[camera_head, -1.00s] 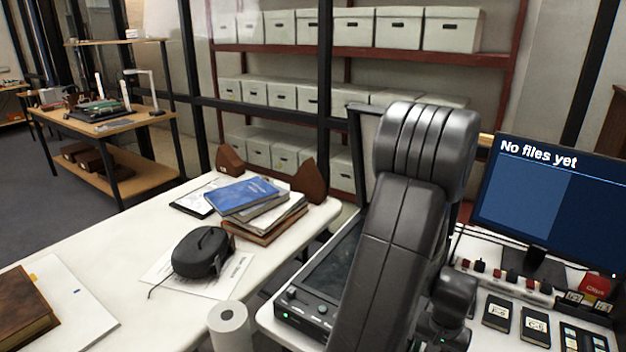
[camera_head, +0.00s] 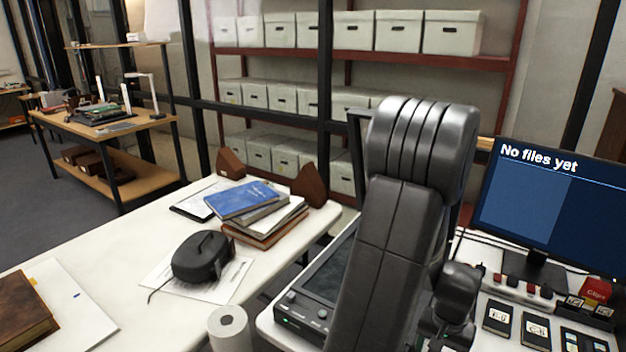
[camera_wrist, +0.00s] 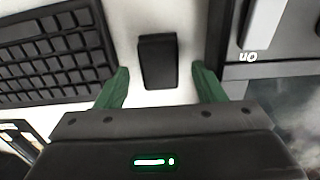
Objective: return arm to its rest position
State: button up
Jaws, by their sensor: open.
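My arm rises in front of the right-hand desk in the head view, folded, and hides part of the equipment behind it. My gripper (camera_wrist: 160,90) shows in the wrist view with its two green fingers spread apart. A small dark block (camera_wrist: 158,62) lies on the white surface in the gap between and beyond the fingers. The fingers do not appear to touch it. The gripper itself cannot be made out in the head view.
A keyboard (camera_wrist: 55,55) lies left of the fingers. In the head view, a monitor (camera_head: 548,205) stands at the right, with small cards (camera_head: 535,328) below it. The left table (camera_head: 130,265) holds a black case (camera_head: 203,256) and stacked books (camera_head: 245,200). Boxes (camera_head: 452,32) fill the shelves behind.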

notch_tip(320, 180, up, 9)
notch_tip(320, 180, down, 12)
notch_tip(320, 180, up, 11)
jog(key=w+a+p, duration=0.1)
jog(key=w, duration=0.3)
jog(key=w+a+r+p, duration=0.1)
jog(key=w+a, duration=0.1)
jog(key=w, duration=0.1)
jog(key=w+a+r+p, duration=0.1)
jog(key=w, duration=0.3)
jog(key=shift+w+a+p, duration=0.25)
jog(key=shift+w+p, duration=0.05)
jog(key=shift+p, duration=0.05)
jog(key=w+a, duration=0.2)
jog(key=w, duration=0.1)
jog(key=w+a, duration=0.2)
jog(key=w, duration=0.1)
jog(key=w+a+p, duration=0.1)
jog(key=w+a, duration=0.1)
jog(key=a, duration=0.1)
jog(key=shift+w+f, duration=0.3)
jog(key=shift+w, duration=0.1)
jog(key=shift+s+d+f+b, duration=0.1)
jog(key=shift+d+f+b, duration=0.05)
jog(key=shift+f+b, duration=0.45)
jog(key=shift+f, duration=0.3)
